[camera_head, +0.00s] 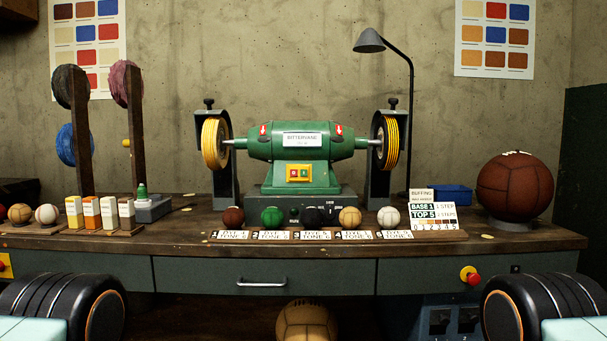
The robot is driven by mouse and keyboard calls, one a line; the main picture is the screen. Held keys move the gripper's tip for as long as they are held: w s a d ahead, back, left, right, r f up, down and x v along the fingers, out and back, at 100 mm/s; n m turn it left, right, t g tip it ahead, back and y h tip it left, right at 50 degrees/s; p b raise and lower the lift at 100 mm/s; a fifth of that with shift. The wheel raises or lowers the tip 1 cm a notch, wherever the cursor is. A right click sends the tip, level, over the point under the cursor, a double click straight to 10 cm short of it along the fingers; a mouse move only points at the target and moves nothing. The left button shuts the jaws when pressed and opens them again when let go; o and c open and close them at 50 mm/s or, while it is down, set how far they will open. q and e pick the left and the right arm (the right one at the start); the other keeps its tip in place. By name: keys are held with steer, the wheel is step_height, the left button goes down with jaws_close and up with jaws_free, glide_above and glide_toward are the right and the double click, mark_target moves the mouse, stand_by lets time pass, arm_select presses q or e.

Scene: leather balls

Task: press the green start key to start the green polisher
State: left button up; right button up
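The green polisher (300,142) stands on the bench at the centre, with a yellow buffing wheel (215,143) on the left and another wheel (391,143) on the right. A yellow switch plate (299,180) is on the front of its base. It carries a red key (293,173) on the left and what looks like the green start key (305,173) on the right. Nothing covers the plate. Whether the wheels turn cannot be told from this one picture. Neither gripper is in view; only dark rounded parts of my arms show at the lower corners.
Several small balls (273,216) stand behind labels along the bench front. A large brown ball (514,187) and lamp (370,41) are to the right. Small cartons (92,212) and a grey box with a green knob (151,208) are left. A red button (469,275) is on the bench front.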

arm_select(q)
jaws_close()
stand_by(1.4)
